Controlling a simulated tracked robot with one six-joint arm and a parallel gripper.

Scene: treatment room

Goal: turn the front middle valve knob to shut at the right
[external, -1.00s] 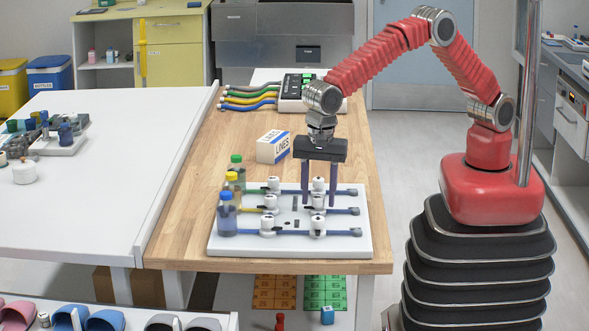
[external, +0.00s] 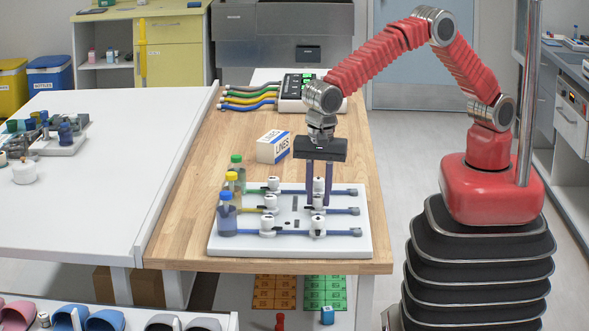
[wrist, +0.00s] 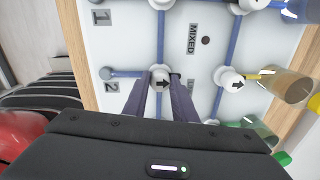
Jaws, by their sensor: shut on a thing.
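A white valve board (external: 222,245) lies on the wooden table with several white knobs in two columns, joined by blue lines. My gripper (external: 318,204) points straight down at the middle knob (external: 318,202) of the column nearer my base. Its dark fingers are shut on that knob, one at each side. In the wrist view this knob (wrist: 160,76) sits between the fingertips (wrist: 164,90), and its black arrow points right in the picture. The other middle knob (wrist: 231,82) stands apart, its arrow also pointing right. The fingers partly hide the held knob in the external view.
Bottles with green (external: 236,159), yellow (external: 231,177) and blue (external: 225,197) caps stand at the board's left edge. A white LINES box (external: 272,147) stands behind the board. Coloured hoses (external: 250,98) run to a box at the back. Neighbouring front-column knobs are close by.

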